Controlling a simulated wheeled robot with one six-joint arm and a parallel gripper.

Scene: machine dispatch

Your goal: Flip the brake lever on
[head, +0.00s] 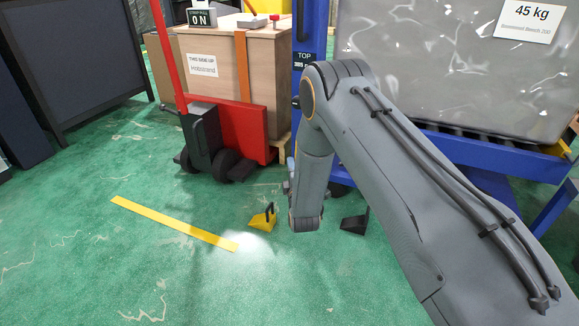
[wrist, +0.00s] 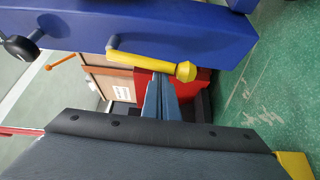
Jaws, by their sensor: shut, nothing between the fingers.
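A yellow lever (wrist: 150,62) with a round knob (wrist: 186,71) is mounted on a blue beam (wrist: 200,35) in the wrist view. It looks like the brake lever; no label on it is readable. My gripper (wrist: 160,78) is shut and empty, its fingertips close beside the lever's shaft. I cannot tell whether they touch it. In the head view the end of my arm hangs down beside the blue frame (head: 475,150). My fingers and the yellow lever cannot be made out there.
A red pallet truck (head: 240,130) and a wooden crate (head: 222,85) stand left of my arm. A large grey wrapped load (head: 440,60) sits on the blue frame. A yellow wedge (head: 262,220) and a black wedge (head: 355,223) lie on the green floor.

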